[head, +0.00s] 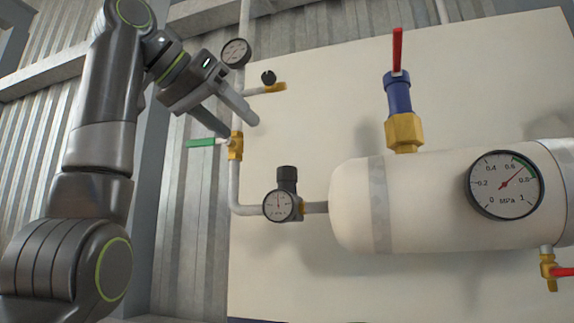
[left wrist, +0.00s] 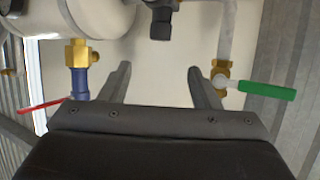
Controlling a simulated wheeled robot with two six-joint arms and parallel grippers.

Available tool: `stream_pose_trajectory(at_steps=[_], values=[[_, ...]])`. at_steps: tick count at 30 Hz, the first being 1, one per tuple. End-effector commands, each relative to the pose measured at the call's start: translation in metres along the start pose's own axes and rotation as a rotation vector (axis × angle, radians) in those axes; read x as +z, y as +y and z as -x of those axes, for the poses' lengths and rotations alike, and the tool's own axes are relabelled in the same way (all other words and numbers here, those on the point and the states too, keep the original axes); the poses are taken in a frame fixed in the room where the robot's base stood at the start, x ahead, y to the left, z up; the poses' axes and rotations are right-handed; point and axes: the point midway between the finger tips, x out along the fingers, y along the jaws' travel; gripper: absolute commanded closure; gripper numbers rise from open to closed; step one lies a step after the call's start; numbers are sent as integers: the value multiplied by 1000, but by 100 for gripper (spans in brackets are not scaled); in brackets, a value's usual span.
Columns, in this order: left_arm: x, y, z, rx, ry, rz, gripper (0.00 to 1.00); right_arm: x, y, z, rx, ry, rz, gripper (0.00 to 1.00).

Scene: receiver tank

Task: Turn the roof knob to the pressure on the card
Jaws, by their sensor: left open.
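A regulator with a black knob (head: 287,178) on top and a small dial (head: 279,205) sits on the pipe left of the tank; its black body also shows at the top of the left wrist view (left wrist: 160,20). The dial needle points about straight up. A smaller black knob (head: 268,77) is on a brass branch higher up. I cannot tell which knob the task means. No card shows. My left gripper (head: 240,128) is open and empty, up and left of the regulator; its fingers (left wrist: 160,85) are spread apart. My right gripper is out of view.
The cream tank (head: 355,205) has a large gauge (head: 503,185) with its needle near 0.7. A red-handled valve (head: 398,50) stands on top. A green-handled valve (head: 207,142) is close to my left fingers. Another gauge (head: 236,53) is above. A red-handled drain (head: 548,265) is lower right.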

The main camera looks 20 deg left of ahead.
Motion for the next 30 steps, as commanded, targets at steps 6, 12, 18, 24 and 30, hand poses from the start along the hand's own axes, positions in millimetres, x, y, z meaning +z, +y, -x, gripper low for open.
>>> stream_pose_trajectory(at_steps=[6, 12, 18, 24, 30], values=[[-6, -1, -32, -2, -1, -2, 44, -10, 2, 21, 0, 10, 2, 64], [-9, -2, -41, -2, 3, 1, 44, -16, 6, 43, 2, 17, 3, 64], [-8, -2, -50, -2, 3, 0, 44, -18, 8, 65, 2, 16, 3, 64], [-4, 0, -64, 2, -3, -2, 44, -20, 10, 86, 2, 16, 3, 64], [-4, 0, -107, 3, -3, 0, 44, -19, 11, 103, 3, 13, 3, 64]])
